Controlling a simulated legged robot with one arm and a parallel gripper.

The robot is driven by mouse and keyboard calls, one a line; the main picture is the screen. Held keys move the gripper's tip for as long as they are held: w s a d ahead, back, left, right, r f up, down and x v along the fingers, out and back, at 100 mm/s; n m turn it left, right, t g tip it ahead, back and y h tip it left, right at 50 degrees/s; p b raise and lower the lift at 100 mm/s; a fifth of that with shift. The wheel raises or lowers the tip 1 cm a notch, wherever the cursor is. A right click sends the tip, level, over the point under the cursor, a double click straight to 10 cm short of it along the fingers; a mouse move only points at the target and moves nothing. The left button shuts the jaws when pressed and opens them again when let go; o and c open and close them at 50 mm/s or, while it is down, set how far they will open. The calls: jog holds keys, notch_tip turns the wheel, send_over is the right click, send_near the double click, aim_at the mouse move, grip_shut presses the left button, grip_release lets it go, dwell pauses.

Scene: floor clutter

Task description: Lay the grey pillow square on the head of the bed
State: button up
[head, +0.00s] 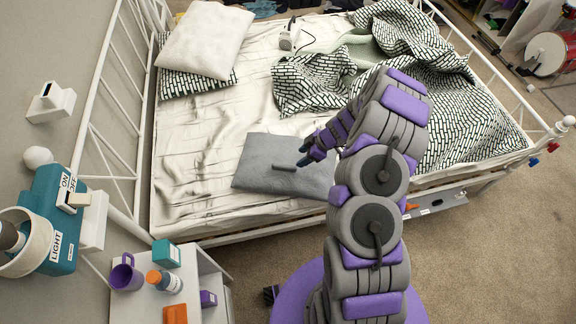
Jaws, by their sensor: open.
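The grey pillow (262,150) lies flat on the white sheet near the bed's front edge, about mid-length, a little askew. A short dark bar-like piece shows on its top. My gripper (303,157) is open over the pillow's right part; I cannot tell whether it touches it. The front part of the head end is bare wrinkled sheet.
A white pillow (207,38) rests on a patterned pillow (195,84) at the head's far side. A patterned blanket (450,100) is bunched at right. A nightstand (205,275) holding a purple mug (127,274) and small items stands front left.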

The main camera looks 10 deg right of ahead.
aim_at(285, 165)
jog(key=x, duration=0.5)
jog(key=shift+a+b, duration=0.15)
jog(key=shift+b, duration=0.25)
jog(key=shift+w+a+f, duration=0.1)
jog(key=shift+a+f, duration=0.15)
jog(key=shift+a, duration=0.1)
jog(key=x, duration=0.2)
jog(key=b+x, duration=0.1)
jog(key=x, duration=0.1)
jog(key=shift+w+d, duration=0.3)
jog(key=shift+w, duration=0.05)
jog(key=shift+w+a+f, duration=0.1)
jog(key=shift+a+f, duration=0.05)
jog(key=shift+f, duration=0.2)
jog(key=shift+a+f, duration=0.1)
jog(key=shift+a, duration=0.2)
jog(key=shift+c, duration=0.2)
jog(key=shift+w+d, duration=0.1)
grip_shut()
